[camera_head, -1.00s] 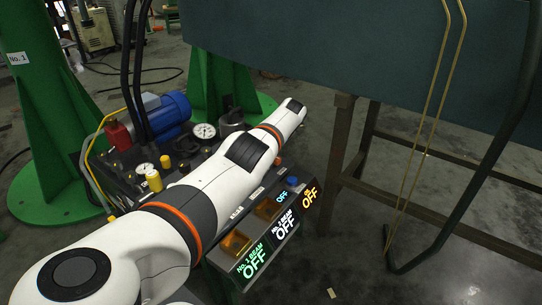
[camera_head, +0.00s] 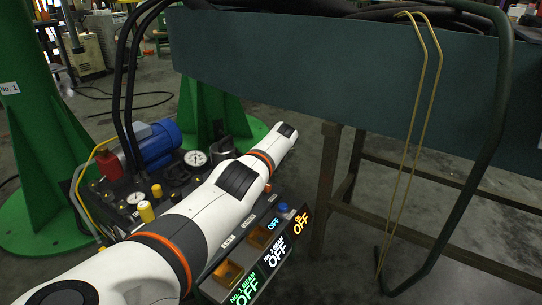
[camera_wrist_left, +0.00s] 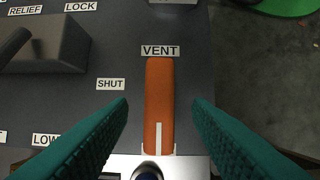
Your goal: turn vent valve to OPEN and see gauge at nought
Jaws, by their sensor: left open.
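The vent valve handle (camera_wrist_left: 160,105) is an orange bar with a white line near its lower end, below a VENT label (camera_wrist_left: 160,50). A SHUT label (camera_wrist_left: 110,84) is to its left; no OPEN label is readable. My left gripper (camera_wrist_left: 160,104) is open, its teal fingers on either side of the handle with gaps. In the head view my left arm covers part of the panel, and its gripper is hidden. A white dial gauge (camera_head: 195,158) and a smaller one (camera_head: 135,197) stand on the unit; their readings are too small to tell. My right gripper is not in view.
A grey block with a black lever (camera_wrist_left: 45,45) is left of the handle. Lit displays reading OFF (camera_head: 272,260) line the panel's front. A blue motor (camera_head: 157,143) and black hoses stand behind; a green-topped table (camera_head: 330,75) is at right.

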